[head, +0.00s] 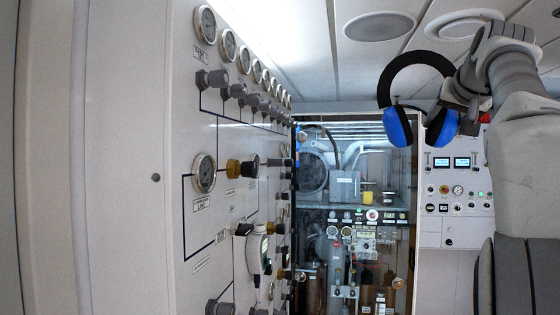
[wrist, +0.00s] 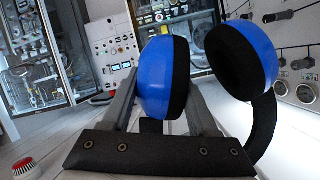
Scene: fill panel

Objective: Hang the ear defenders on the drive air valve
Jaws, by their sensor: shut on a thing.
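The ear defenders (head: 398,127), with two blue cups and a black headband, are held up at the right of the head view, headband arching upward. In the wrist view one blue cup (wrist: 158,78) sits between the fingers of my gripper (wrist: 160,92), which is shut on it; the other cup hangs free at the right. In the head view my gripper (head: 456,112) is partly hidden by the cup and wrist. The panel at left carries several valve knobs, including a black one with a brass collar (head: 243,167). Labels are too small to read, so I cannot tell which is the drive air valve.
The grey panel (head: 172,235) fills the left, with a row of gauges (head: 228,43) along its top. A white handheld device (head: 257,252) is at a lower knob. A cabinet of machinery (head: 345,185) and a control box (head: 457,190) stand behind. Open air separates the ear defenders from the panel.

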